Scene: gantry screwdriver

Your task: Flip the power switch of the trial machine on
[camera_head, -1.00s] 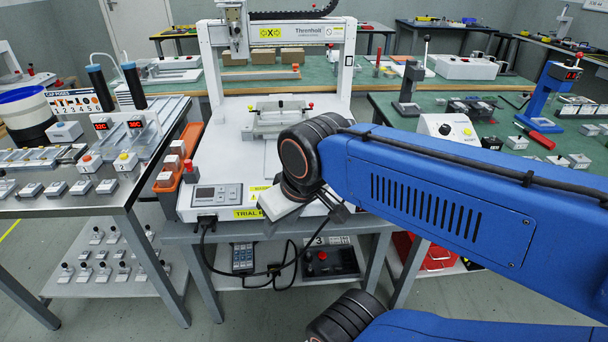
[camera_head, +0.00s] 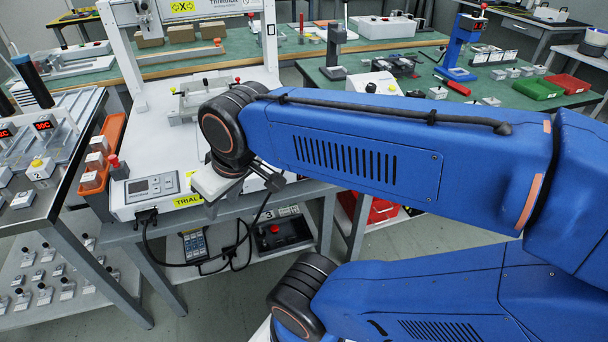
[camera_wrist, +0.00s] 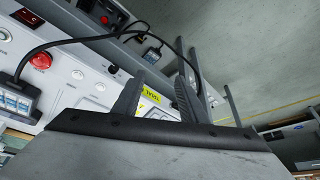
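The trial machine (camera_head: 150,150) is a white gantry unit on a bench, with a display panel and a yellow "TRIAL" label on its front edge. In the wrist view its white front (camera_wrist: 75,80) fills the left side. A small black part with a red face, which looks like the power switch (camera_wrist: 27,16), is near the top left corner; its position cannot be told.
An orange bin (camera_head: 103,150) stands left of the machine. A green-topped bench (camera_head: 350,85) is at the right.

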